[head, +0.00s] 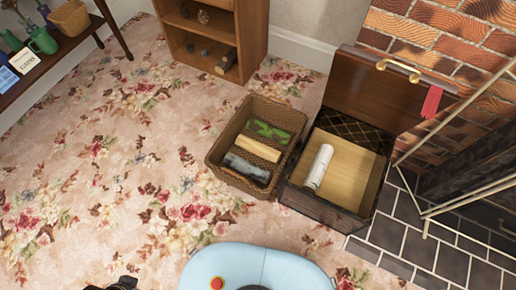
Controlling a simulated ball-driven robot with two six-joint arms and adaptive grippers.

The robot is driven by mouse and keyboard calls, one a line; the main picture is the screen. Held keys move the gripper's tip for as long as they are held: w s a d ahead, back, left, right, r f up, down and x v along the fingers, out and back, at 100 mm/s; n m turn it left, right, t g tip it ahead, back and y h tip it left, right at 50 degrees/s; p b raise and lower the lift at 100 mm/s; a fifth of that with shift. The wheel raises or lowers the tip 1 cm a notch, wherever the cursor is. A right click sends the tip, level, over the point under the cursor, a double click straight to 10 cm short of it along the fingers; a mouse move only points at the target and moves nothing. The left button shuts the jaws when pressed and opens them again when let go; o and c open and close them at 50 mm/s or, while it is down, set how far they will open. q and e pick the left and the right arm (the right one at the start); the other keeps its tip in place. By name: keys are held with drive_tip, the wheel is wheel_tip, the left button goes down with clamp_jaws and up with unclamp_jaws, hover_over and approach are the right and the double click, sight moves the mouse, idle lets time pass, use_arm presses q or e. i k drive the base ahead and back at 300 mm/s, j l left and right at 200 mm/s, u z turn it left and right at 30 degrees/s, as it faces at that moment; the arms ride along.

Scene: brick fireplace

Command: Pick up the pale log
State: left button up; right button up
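A wicker basket (217,151) stands on the carpet right of centre. In it lie a green mossy log (270,131), a pale tan log (258,149) in the middle and a grey log (246,168) nearest me. A white, birch-like log (319,166) lies in the open wooden chest (350,178) just right of the basket. A dark piece, seemingly of my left gripper (122,284), shows at the bottom edge, far from the logs; its fingers cannot be made out. My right gripper is out of view.
The chest's lid (365,93) stands raised at the back, with a red tag (431,102) on it. A fireplace screen (470,170) and dark tiles (405,235) are at right. A shelf (212,40) stands behind. The carpet (110,170) at left is clear.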

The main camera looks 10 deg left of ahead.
sight(273, 156)
drive_tip(key=i+j, duration=0.15)
drive_tip(key=j, duration=0.15)
drive_tip(key=i+j, duration=0.15)
drive_tip(key=j, duration=0.2)
drive_tip(key=i+j, duration=0.15)
drive_tip(key=j, duration=0.15)
drive_tip(key=i+j, duration=0.15)
drive_tip(key=j, duration=0.15)
